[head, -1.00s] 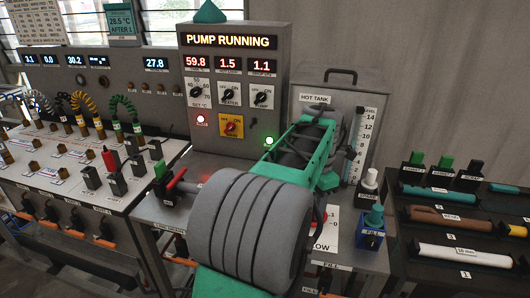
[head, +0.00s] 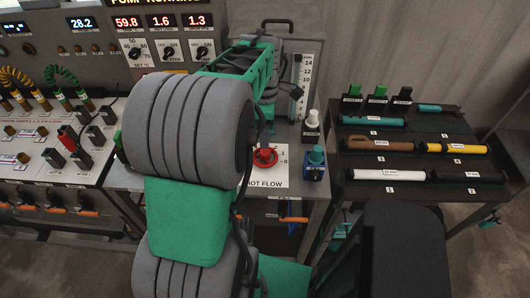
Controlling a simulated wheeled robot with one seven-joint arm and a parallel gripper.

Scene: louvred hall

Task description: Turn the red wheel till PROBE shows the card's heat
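The red wheel (head: 265,157) sits on the bench front above a white HOT FLOW plate (head: 266,180), just right of my arm's large grey joint. A lit display on the left panel (head: 81,23) reads 28.2; its label is too small to read, so I cannot tell whether it is PROBE. The heat card is outside the present view. My gripper is not visible; my grey and green arm covers the middle of the picture, and I cannot tell whether anything touches the wheel.
The pump box displays (head: 162,22) read 59.8, 1.6 and 1.3. A blue FILL valve with a teal knob (head: 316,155) stands right of the wheel. A dark rack (head: 345,145) with coloured tubes is at right. Hoses and plugs crowd the left bench.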

